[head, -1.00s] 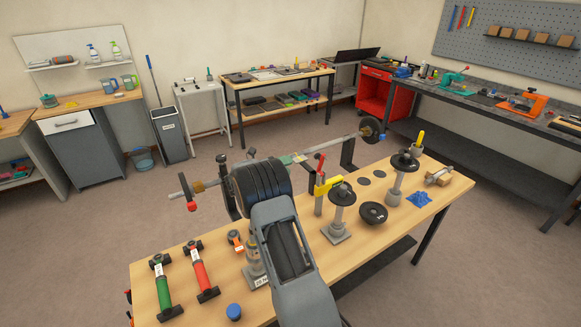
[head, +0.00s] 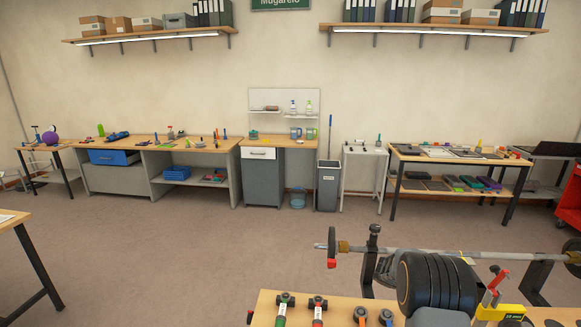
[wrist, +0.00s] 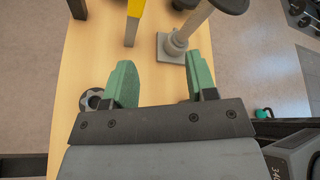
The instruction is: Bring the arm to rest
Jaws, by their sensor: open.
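My gripper (wrist: 158,84) shows in the wrist view with its two green fingers apart and nothing between them. It is above the wooden workbench (wrist: 88,60). A grey stand with a square base (wrist: 173,48) is just beyond the fingertips, by the right finger. In the head view the fingers are out of frame. I cannot tell from the wrist view how high the fingers are above the bench.
Green (head: 282,310) and red (head: 318,310) handled tools lie on the bench. Open floor (head: 180,260) lies between this bench and the wall benches.

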